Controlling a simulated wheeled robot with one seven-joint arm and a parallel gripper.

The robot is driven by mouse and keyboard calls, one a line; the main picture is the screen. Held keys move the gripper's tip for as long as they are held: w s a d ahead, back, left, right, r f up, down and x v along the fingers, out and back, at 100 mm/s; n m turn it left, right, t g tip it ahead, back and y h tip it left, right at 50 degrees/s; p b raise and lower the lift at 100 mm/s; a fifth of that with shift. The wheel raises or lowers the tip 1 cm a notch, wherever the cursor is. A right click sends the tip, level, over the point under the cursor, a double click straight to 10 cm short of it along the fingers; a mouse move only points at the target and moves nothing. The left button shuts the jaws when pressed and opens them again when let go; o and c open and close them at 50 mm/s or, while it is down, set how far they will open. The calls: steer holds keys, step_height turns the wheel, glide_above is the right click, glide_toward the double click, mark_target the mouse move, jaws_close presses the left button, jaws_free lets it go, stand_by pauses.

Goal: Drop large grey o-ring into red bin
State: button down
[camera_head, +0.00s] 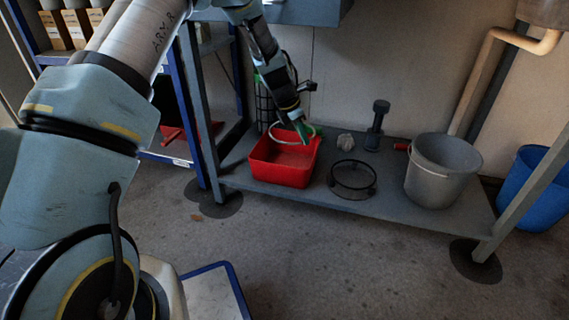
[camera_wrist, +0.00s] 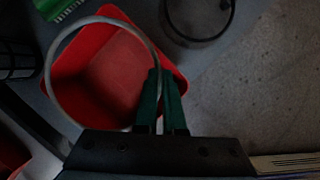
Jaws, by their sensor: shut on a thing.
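The large grey o-ring (camera_wrist: 59,100) is a thin ring held at its edge between the green fingers of my gripper (camera_wrist: 161,85) in the wrist view. In the head view my gripper (camera_head: 304,138) is above the red bin, and the ring (camera_head: 272,130) shows as a pale loop beside the fingers. The red bin (camera_head: 283,173) stands on the low grey shelf and looks empty. In the wrist view the ring overlaps the bin (camera_wrist: 108,70), with its left part reaching past the bin's wall. The gripper is shut on the ring.
On the shelf (camera_head: 400,202), right of the bin, are a dark round ring-shaped frame (camera_head: 352,180), a small pale lump (camera_head: 345,142), a dark upright tool (camera_head: 377,125) and a grey bucket (camera_head: 440,170). A black wire basket (camera_head: 264,105) stands behind the bin. A blue bin (camera_head: 527,188) is far right.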

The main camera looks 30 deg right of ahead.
step_height(320, 180, down, 5)
steer(key=b, duration=0.4)
steer(key=shift+b, duration=0.4)
steer(key=c, duration=0.9)
jaws_free()
steer(key=shift+c, duration=0.2)
steer(key=p+v, duration=0.5)
steer(key=v, duration=0.5)
steer(key=shift+r+p, duration=0.35)
steer(key=shift+r, duration=0.05)
steer(key=shift+a, duration=0.25)
